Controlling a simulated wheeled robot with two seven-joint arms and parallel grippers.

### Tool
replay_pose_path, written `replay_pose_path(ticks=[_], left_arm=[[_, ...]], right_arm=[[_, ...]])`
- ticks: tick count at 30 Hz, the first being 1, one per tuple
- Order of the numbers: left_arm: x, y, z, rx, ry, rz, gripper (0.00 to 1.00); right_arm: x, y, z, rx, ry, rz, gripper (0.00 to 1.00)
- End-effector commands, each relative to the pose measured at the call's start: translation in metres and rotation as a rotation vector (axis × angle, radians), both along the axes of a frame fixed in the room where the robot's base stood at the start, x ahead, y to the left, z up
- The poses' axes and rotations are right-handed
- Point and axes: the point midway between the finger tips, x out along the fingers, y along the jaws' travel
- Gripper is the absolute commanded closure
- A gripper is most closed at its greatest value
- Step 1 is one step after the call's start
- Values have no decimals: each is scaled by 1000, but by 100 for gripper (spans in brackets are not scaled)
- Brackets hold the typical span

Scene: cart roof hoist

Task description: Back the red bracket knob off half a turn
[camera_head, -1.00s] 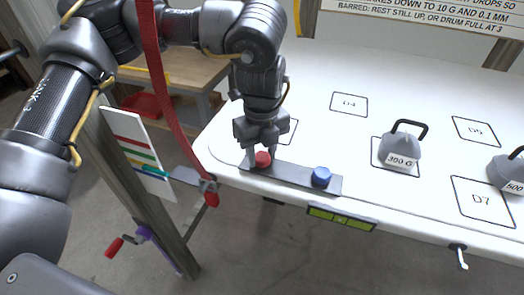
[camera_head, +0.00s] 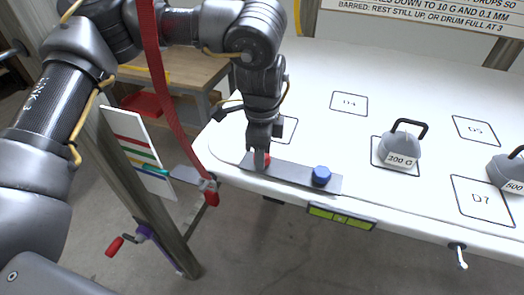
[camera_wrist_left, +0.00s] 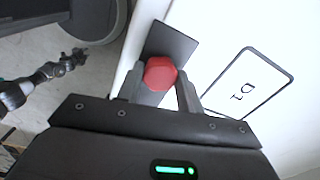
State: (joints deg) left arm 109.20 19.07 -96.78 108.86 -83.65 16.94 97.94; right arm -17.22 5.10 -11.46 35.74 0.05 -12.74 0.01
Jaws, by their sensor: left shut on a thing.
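The red bracket knob (camera_wrist_left: 160,73) sits on the left end of a dark flat bracket (camera_head: 300,173) at the table's front edge. In the head view the knob (camera_head: 267,160) is mostly hidden behind my left gripper (camera_head: 262,158). My left gripper points down and is shut on the knob. In the left wrist view its two fingers (camera_wrist_left: 160,90) lie on either side of the red knob. A blue knob (camera_head: 321,176) stands on the right end of the same bracket. My right gripper does not show clearly in the head view.
Another weight (camera_head: 507,170) is at the right edge. A green level (camera_head: 341,217) is on the table's front edge. A red strap (camera_head: 168,90) hangs at left, near a post.

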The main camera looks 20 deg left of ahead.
Motion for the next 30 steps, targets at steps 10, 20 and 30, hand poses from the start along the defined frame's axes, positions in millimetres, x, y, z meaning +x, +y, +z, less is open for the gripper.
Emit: replay_pose_path(ticks=[10, 20, 30], left_arm=[[-2, 0, -4, 3, 8, 326, 86], [-2, 0, -4, 5, 7, 632, 86], [-2, 0, -4, 5, 7, 871, 86]], right_arm=[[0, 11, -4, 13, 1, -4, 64], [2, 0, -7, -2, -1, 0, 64], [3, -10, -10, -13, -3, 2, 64]])
